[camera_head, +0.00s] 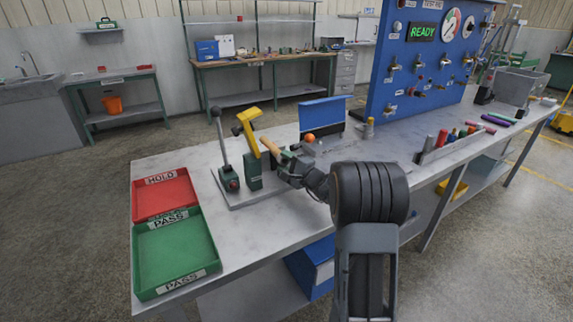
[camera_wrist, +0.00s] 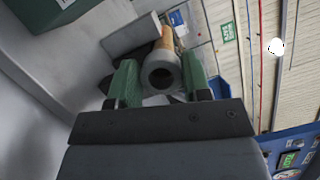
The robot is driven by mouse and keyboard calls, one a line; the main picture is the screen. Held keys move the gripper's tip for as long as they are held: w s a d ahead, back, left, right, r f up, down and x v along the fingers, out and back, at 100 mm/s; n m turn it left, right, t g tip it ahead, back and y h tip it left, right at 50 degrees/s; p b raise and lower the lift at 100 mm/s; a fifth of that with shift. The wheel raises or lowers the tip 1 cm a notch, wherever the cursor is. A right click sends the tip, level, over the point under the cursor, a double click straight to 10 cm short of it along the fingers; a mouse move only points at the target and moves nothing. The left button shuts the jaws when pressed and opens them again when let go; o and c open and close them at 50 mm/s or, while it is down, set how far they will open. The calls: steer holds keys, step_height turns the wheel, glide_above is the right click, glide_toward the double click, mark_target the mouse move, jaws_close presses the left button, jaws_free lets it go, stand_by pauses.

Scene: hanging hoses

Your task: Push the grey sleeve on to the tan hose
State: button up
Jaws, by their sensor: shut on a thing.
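My gripper (camera_wrist: 160,82) has green fingers closed on the two sides of the grey sleeve (camera_wrist: 162,73). The sleeve's round open end faces the wrist camera, and its bore looks dark. The tan hose (camera_wrist: 167,38) shows just beyond the sleeve, roughly in line with it. Their far joint is hidden, so I cannot tell whether the hose end is inside the sleeve. In the head view the tan hose (camera_head: 270,147) sticks out beside the yellow-handled clamp (camera_head: 248,125), and my gripper (camera_head: 292,168) is at its near end. The sleeve is hard to make out there.
A lever (camera_head: 222,140) stands left of the clamp. A red HOLD tray (camera_head: 165,213) and a green PASS tray (camera_head: 183,285) lie at the bench's left. A blue panel (camera_head: 320,113) and orange ball (camera_head: 309,138) are behind. A rack of coloured tubes (camera_head: 440,147) stands right.

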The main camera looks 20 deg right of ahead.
steer(key=o, duration=1)
steer(key=shift+o, duration=0.7)
steer(key=shift+f, duration=0.15)
steer(key=shift+a+f, duration=0.1)
steer(key=shift+f, duration=0.05)
steer(key=shift+s+d+f, duration=0.1)
steer(key=shift+s+d, duration=0.15)
steer(key=shift+s, duration=0.3)
steer(key=v, duration=1.2)
steer(key=shift+s+d+r+b, duration=0.3)
steer(key=shift+r+b, duration=0.1)
steer(key=shift+r, duration=0.1)
steer(key=shift+c, duration=0.2)
